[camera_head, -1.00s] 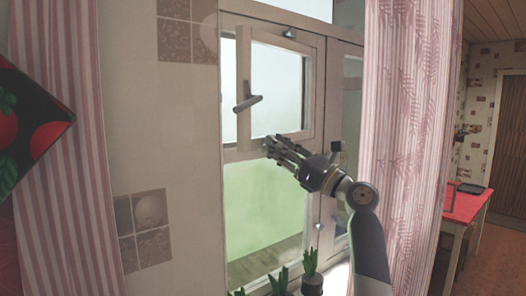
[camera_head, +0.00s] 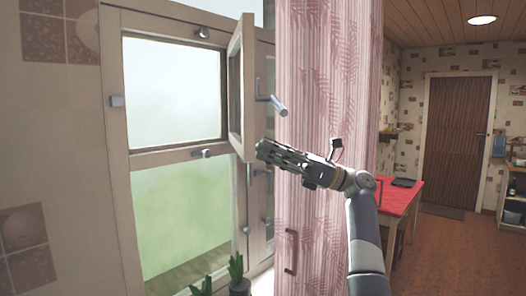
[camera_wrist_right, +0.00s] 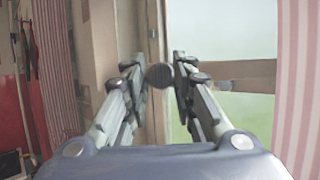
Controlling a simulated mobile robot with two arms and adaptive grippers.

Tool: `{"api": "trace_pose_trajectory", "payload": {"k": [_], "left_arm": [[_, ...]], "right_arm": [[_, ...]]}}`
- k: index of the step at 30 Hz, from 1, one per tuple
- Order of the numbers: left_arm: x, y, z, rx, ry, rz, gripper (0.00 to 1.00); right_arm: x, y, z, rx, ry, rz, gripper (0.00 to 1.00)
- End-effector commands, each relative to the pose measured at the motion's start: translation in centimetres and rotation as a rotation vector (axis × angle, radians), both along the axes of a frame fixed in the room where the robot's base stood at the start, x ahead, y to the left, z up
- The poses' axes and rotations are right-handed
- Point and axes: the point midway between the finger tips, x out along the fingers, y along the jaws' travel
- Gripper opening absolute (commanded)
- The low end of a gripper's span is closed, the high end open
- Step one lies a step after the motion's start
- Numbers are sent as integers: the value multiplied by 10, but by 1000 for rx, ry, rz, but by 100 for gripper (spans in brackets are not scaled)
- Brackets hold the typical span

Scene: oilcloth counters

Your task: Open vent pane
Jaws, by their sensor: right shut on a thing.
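The vent pane (camera_head: 236,85) is a small framed upper sash in the light wooden window. In the head view it stands swung far out from its opening (camera_head: 172,95), seen nearly edge-on. Its grey lever handle (camera_head: 270,98) sticks out to the right. My right gripper (camera_head: 262,150) is at the pane's lower edge, below the handle, with its jaws closed on the pane. The exact contact is hard to make out. My left gripper is not in view.
The pink curtain (camera_head: 315,60) hangs close behind my right arm. Potted cacti (camera_head: 236,270) stand on the sill below the window. A red table (camera_head: 402,197) stands to the right, with open floor beyond it and a brown door (camera_head: 456,140).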

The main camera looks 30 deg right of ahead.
Motion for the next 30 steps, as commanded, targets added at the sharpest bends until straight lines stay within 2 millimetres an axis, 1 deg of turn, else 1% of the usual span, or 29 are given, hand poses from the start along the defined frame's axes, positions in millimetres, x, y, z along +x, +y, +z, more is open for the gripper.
{"api": "trace_pose_trajectory", "payload": {"k": [1, 3, 17, 18, 20, 30], "left_arm": [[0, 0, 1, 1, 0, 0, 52], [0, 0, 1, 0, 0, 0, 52], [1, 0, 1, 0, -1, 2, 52], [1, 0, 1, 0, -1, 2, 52], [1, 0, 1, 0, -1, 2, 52], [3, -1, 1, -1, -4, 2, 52]], "right_arm": [[1, -5, 4, 10, -5, -17, 0], [1, -6, 5, 10, -6, -17, 0], [1, -7, 6, 9, -7, -16, 0], [1, -7, 6, 9, -7, -16, 31], [1, -6, 6, 8, -7, -15, 43], [1, -5, 3, 6, -3, -9, 43]]}}
